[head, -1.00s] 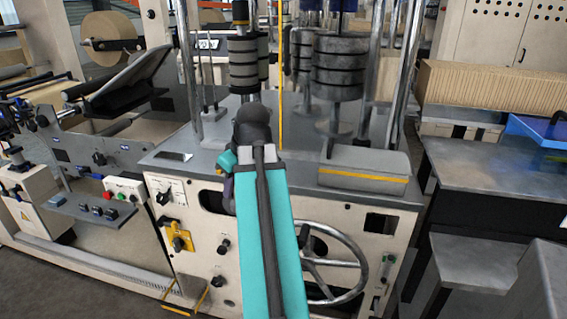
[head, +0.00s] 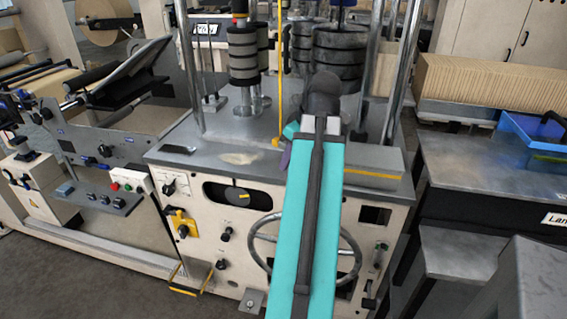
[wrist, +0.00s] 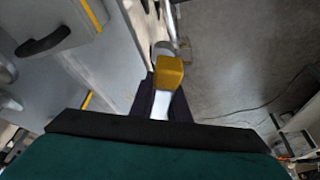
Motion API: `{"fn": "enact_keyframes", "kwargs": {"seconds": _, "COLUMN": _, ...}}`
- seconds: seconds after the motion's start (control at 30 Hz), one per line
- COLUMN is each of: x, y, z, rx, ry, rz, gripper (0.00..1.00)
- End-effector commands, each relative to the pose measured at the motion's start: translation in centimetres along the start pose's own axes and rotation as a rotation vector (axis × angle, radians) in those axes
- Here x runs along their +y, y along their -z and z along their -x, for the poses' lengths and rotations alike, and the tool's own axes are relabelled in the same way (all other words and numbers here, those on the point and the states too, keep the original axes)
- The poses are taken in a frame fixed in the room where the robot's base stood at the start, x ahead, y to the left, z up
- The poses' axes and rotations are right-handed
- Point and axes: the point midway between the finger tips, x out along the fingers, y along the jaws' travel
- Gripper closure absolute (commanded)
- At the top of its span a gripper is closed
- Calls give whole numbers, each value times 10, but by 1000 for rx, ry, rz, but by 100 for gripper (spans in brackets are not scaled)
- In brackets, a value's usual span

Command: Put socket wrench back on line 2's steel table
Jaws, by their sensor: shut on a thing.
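My gripper (wrist: 163,103) shows in the wrist view, its dark fingers shut on the socket wrench (wrist: 168,73). The wrench's visible part is a yellow block-shaped end with a pale grey piece below it between the fingers; the rest is hidden. In the head view my teal arm reaches over the front of the cream machine, and it hides most of the gripper and the wrench. A dark grey metal table (head: 455,165) stands at the right in the head view, apart from the gripper. I cannot tell whether it is line 2's.
The cream machine (head: 235,265) has a handwheel (head: 262,240), chrome posts and dark stacked weights. A grey box with a yellow stripe (head: 372,180) lies on its top. A blue tray (head: 530,150) sits on the right table. Floor shows at lower left.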

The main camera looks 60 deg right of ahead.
Motion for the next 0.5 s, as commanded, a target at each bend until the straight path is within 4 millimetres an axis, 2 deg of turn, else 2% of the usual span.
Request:
{"fn": "enact_keyframes", "kwargs": {"seconds": 0.27, "x": 1, "y": 2, "z": 0, "rx": 0, "ry": 0, "rz": 1, "gripper": 100}}
{"fn": "enact_keyframes", "kwargs": {"seconds": 0.5, "x": 15, "y": 14, "z": -6, "rx": -1, "ry": 1, "rz": 1, "gripper": 100}}
